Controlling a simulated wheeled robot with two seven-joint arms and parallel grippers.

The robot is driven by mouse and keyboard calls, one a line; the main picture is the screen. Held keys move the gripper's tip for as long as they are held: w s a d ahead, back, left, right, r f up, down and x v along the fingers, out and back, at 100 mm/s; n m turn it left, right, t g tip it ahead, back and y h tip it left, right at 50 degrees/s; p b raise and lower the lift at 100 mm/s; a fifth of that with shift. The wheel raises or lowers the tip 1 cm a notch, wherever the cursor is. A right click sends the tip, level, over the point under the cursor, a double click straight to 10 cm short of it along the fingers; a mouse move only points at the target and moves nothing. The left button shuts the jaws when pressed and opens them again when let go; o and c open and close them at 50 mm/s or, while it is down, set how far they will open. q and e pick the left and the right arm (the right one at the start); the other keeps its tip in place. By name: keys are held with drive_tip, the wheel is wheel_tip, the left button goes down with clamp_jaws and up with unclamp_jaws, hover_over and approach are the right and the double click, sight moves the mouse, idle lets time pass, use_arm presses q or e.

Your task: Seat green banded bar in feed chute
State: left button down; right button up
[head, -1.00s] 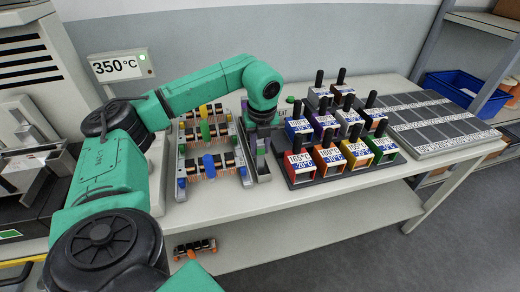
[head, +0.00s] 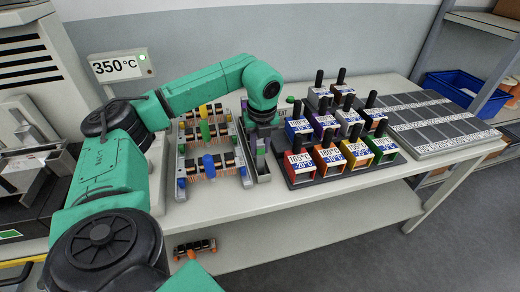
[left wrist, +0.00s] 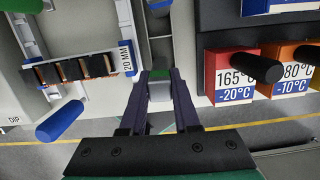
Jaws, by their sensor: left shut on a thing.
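The feed chute (head: 262,176) is a narrow grey channel on the table between the rack of bars and the coloured boxes. In the left wrist view the bar lines up with the chute channel (left wrist: 161,42). In the head view my left gripper (head: 261,140) is over the chute and partly hidden by its own wrist. I cannot tell how deep the bar sits. My right gripper is not in view.
A rack with several copper-banded bars and coloured handles stands left of the chute; its blue handle (left wrist: 60,121) is near my gripper. Boxes with black handles, such as the red box (head: 301,169), stand close on the right.

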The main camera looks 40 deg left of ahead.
use_arm(q)
drive_tip(key=shift+r, duration=0.15)
idle(0.3)
wheel_tip(320, 180, up, 20)
drive_tip(key=p, duration=0.6)
